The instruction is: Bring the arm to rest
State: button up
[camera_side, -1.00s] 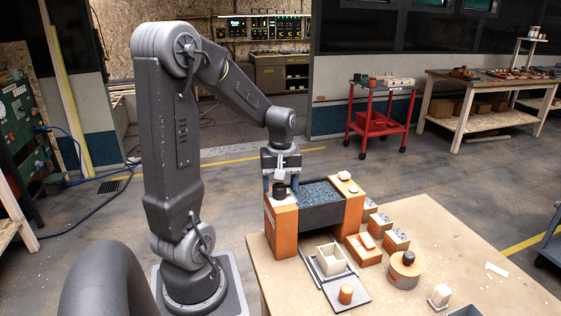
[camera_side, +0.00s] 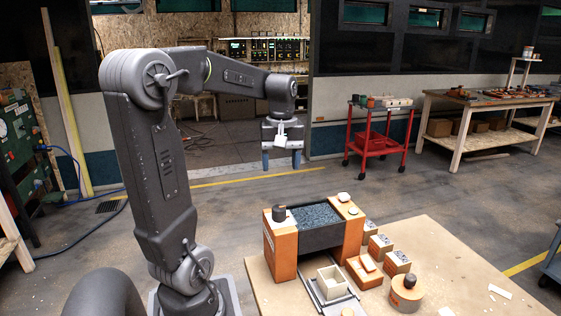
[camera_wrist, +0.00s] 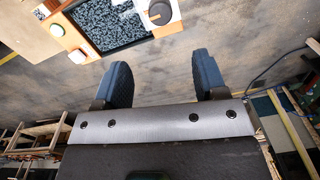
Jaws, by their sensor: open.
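My gripper (camera_side: 282,160) is open and empty. It hangs in the air with its fingers pointing down, above and behind the orange-sided bin of dark gravel (camera_side: 318,238). In the wrist view the two dark blue fingers of my gripper (camera_wrist: 160,82) stand wide apart with only floor between them. The gravel bin (camera_wrist: 110,25) shows at the top left there, clear of the fingers. A black cylinder (camera_side: 279,213) stands on the bin's left orange block, and it also shows in the wrist view (camera_wrist: 160,12).
The wooden table (camera_side: 440,245) carries a cream square box (camera_side: 331,281), an orange block with a pale piece (camera_side: 364,271), and a round orange piece with a dark knob (camera_side: 407,292). A red cart (camera_side: 376,140) stands far behind. The air around my gripper is free.

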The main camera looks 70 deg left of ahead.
jog(key=s+d+f+m+t, duration=0.1)
jog(key=s+d+m+t, duration=0.1)
jog(key=d+m, duration=0.6)
jog(key=s+d+m+t, duration=0.2)
jog(key=d+m, duration=0.6)
jog(key=d, duration=0.7)
jog(key=shift+f+t, duration=0.35)
jog(key=shift+t, duration=0.55)
